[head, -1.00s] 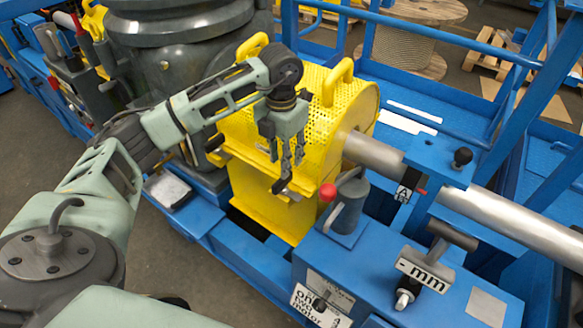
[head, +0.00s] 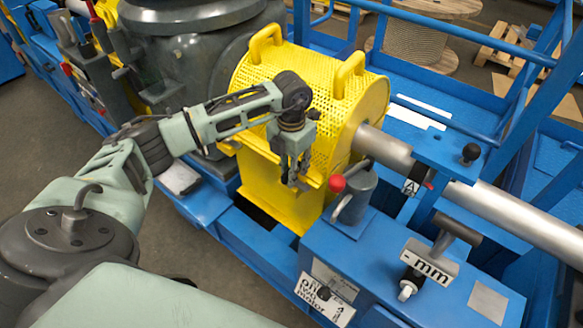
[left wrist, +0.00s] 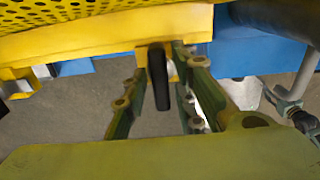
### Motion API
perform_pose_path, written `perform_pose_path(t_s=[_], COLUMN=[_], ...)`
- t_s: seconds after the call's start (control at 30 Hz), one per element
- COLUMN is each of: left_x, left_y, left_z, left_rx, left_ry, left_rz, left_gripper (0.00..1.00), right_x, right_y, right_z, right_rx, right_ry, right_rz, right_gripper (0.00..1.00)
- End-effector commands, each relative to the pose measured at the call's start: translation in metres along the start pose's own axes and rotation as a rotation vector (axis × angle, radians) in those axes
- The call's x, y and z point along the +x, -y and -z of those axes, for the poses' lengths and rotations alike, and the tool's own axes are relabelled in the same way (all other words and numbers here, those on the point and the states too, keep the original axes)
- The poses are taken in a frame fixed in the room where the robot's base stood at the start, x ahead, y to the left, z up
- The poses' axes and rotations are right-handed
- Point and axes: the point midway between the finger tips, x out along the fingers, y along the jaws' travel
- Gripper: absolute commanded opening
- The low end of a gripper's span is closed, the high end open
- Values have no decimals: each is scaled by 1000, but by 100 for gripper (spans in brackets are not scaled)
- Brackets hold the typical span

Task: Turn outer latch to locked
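The yellow perforated chain guard (head: 265,195) has a latch on its front lower edge. In the left wrist view the latch's black handle (left wrist: 158,82) hangs from a yellow bracket on the guard's rim and points down the picture. My left gripper (head: 295,182) is at this latch in the head view and hides most of it. In the left wrist view my left gripper (left wrist: 160,62) is open, with one finger on each side of the handle. The handle lies closer to the right finger; I cannot tell whether they touch. My right gripper is not in view.
A red-knobbed lever (head: 337,184) stands on the blue machine frame (head: 300,263) just right of the gripper. A steel shaft (head: 500,212) runs right from the guard. Yellow handles (head: 350,72) stick up from the guard's top.

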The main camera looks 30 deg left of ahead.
Motion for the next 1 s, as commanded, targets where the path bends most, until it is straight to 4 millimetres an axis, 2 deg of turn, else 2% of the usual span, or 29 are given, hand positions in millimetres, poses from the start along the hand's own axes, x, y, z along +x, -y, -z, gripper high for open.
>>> perform_pose_path(t_s=[0.03,0.23,0.67,1.0], left_x=[0,0,-1,-1], left_y=[0,0,0,0], left_z=[0,0,0,0], left_rx=[0,0,-32,-245], left_ry=[0,0,0,0], left_rz=[0,0,0,0], left_gripper=[18,0,0,0], right_x=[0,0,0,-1], right_y=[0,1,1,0], right_z=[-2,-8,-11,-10], right_rx=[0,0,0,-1], right_ry=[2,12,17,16], right_rz=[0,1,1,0], right_gripper=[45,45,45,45])
